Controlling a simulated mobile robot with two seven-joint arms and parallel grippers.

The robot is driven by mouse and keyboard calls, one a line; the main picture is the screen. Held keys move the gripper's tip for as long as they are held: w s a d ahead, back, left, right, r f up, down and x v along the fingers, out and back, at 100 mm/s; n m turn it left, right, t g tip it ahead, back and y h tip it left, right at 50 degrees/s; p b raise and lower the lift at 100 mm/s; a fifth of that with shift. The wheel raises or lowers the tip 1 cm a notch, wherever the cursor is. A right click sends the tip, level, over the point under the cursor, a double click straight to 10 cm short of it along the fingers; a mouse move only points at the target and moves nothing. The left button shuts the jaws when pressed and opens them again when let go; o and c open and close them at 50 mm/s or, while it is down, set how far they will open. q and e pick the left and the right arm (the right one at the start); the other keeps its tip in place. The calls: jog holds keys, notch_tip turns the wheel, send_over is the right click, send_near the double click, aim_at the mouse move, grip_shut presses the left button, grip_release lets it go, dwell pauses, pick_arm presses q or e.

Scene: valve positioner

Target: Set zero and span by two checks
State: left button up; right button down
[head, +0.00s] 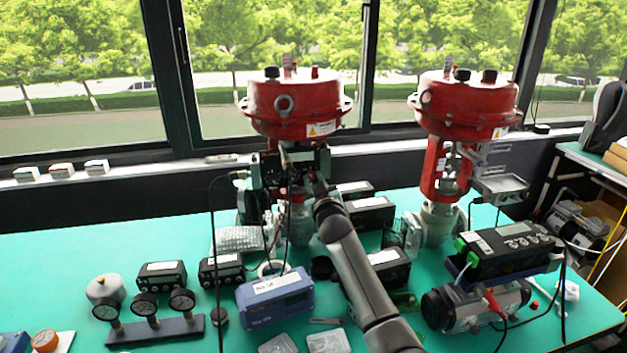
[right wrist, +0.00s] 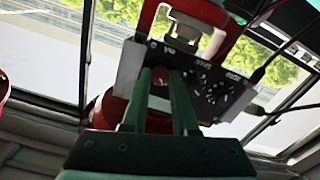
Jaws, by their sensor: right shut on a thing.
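The valve positioner (head: 271,172) is a dark unit on the yoke of the left red-topped valve (head: 296,105) in the head view. In the right wrist view its black panel (right wrist: 215,92) carries white lettering and several small round dials or knobs. My right gripper (head: 314,182) reaches up to the positioner's front. Its two green fingers, in the right wrist view (right wrist: 162,76), are shut on a small reddish knob (right wrist: 161,79) at the panel's left part. The fingers partly hide the knob and the panel's lower left. My left gripper is not in view.
A second red-topped valve (head: 466,100) stands to the right. A blue instrument box (head: 275,297), several black boxes, a row of gauges on a bar (head: 155,332) and a black and green device (head: 508,248) lie on the green bench (head: 60,262). Thin cables hang by the positioner.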

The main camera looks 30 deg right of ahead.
jog(key=shift+r+n, duration=0.1)
jog(key=shift+n, duration=0.3)
jog(key=c, duration=0.7)
grip_release()
jog(key=v, duration=1.2)
jog(key=shift+s+a, duration=0.1)
jog(key=shift+s, duration=0.15)
